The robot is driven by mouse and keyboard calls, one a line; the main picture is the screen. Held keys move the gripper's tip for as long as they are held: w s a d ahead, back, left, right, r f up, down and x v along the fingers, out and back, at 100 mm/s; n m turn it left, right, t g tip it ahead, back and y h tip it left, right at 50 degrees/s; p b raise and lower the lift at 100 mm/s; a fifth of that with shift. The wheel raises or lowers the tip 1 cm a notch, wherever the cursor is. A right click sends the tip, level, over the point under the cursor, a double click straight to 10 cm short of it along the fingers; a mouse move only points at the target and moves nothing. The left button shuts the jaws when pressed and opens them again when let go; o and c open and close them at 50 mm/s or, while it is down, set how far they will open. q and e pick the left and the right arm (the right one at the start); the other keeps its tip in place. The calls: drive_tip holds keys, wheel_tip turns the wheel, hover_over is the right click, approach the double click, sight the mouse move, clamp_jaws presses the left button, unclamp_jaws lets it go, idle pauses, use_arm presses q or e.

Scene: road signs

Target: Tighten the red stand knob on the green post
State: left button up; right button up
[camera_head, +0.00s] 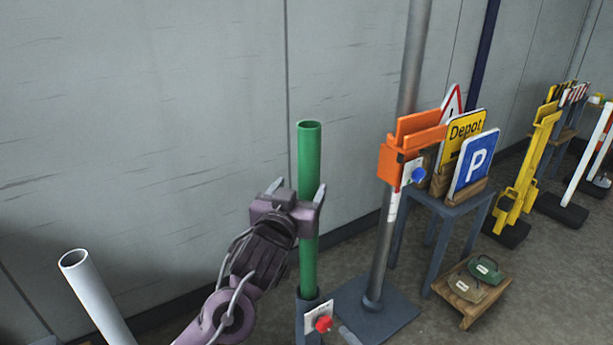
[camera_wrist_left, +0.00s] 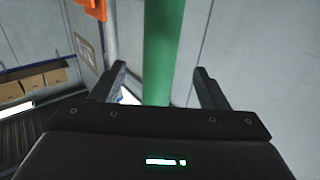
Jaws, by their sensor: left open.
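The green post (camera_head: 309,165) stands upright in a dark stand sleeve (camera_head: 304,312) at the lower middle of the head view. The red stand knob (camera_head: 323,323) sits on the front of that sleeve, beside a small white label. My left gripper (camera_head: 305,197) is open at the post, well above the knob. In the left wrist view the green post (camera_wrist_left: 163,55) runs between the two spread fingers (camera_wrist_left: 160,88). Whether a finger touches the post I cannot tell. The knob does not show in the left wrist view. My right gripper is not in view.
A grey pole (camera_head: 412,85) with an orange bracket (camera_head: 400,160) and blue knob (camera_head: 418,174) stands to the right on a dark base plate. Behind it a table (camera_head: 450,215) holds signs. A low wooden tray (camera_head: 470,292) lies on the floor. A white tube (camera_head: 95,295) stands at left.

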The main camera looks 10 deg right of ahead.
sight(311, 169)
use_arm(q)
drive_tip(key=x, duration=0.9)
drive_tip(key=shift+f, duration=0.1)
clamp_jaws()
idle(0.4)
